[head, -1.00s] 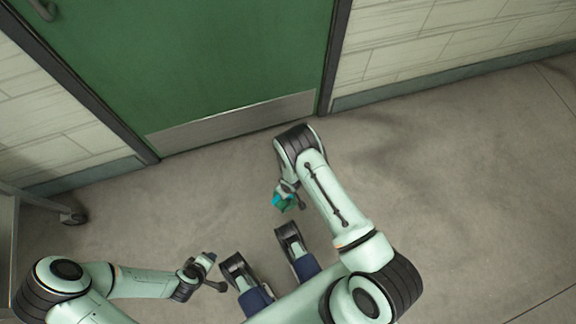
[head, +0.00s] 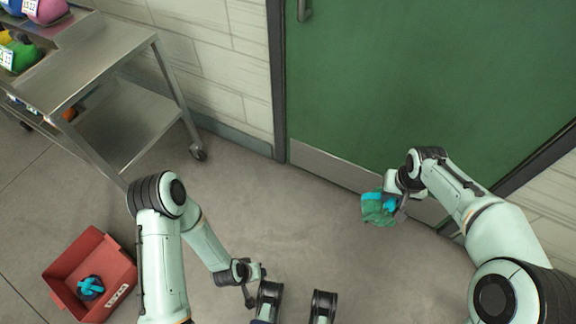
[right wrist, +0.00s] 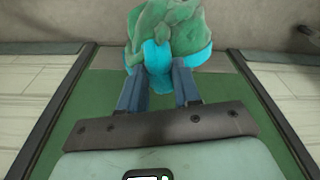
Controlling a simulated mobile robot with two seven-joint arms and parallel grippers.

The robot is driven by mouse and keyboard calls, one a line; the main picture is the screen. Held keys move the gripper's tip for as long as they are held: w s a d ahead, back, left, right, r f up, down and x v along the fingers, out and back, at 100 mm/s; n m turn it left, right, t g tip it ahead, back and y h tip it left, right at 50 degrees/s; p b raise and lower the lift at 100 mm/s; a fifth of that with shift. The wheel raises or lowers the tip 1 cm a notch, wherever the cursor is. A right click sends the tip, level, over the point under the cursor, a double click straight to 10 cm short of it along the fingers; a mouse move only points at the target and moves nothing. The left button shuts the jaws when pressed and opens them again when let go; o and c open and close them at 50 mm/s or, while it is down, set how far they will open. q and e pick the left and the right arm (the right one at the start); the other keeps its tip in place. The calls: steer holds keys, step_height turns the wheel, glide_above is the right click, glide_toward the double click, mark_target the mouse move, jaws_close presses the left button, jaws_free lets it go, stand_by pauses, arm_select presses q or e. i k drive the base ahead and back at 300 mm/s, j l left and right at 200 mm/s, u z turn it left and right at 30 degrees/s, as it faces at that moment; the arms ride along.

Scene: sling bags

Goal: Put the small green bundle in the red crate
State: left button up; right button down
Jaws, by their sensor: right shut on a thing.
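The small green bundle (head: 376,212) with a bright blue band hangs from my right gripper (head: 396,197), in front of the green door in the head view. In the right wrist view the bundle (right wrist: 178,28) sits at the fingertips, and the two fingers (right wrist: 160,82) are closed on its blue band. The red crate (head: 112,262) stands on the floor at the lower left of the head view, far from the bundle. A dark blue thing with a bright blue band (head: 90,287) lies inside it.
A metal cart (head: 110,62) with colourful bags (head: 20,52) stands at the upper left. The green door (head: 400,90) and a pale block wall (head: 215,60) close off the back. Grey floor (head: 300,225) lies clear between the cart, crate and door.

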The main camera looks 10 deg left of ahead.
mark_target(119, 269)
steer(key=u, duration=0.4)
steer(key=j+u, duration=0.1)
steer(key=u, duration=0.75)
steer(key=j+u, duration=0.1)
steer(key=u, duration=0.35)
steer(key=i+u, duration=0.1)
steer(key=u, duration=0.7)
steer(key=i+j+u, duration=0.1)
steer(key=u, duration=0.3)
steer(key=i+u, duration=0.45)
steer(key=i+l+u, duration=0.1)
steer(key=u, duration=0.3)
steer(key=i+l+u, duration=0.15)
steer(key=i+l, duration=0.25)
steer(key=i, duration=0.2)
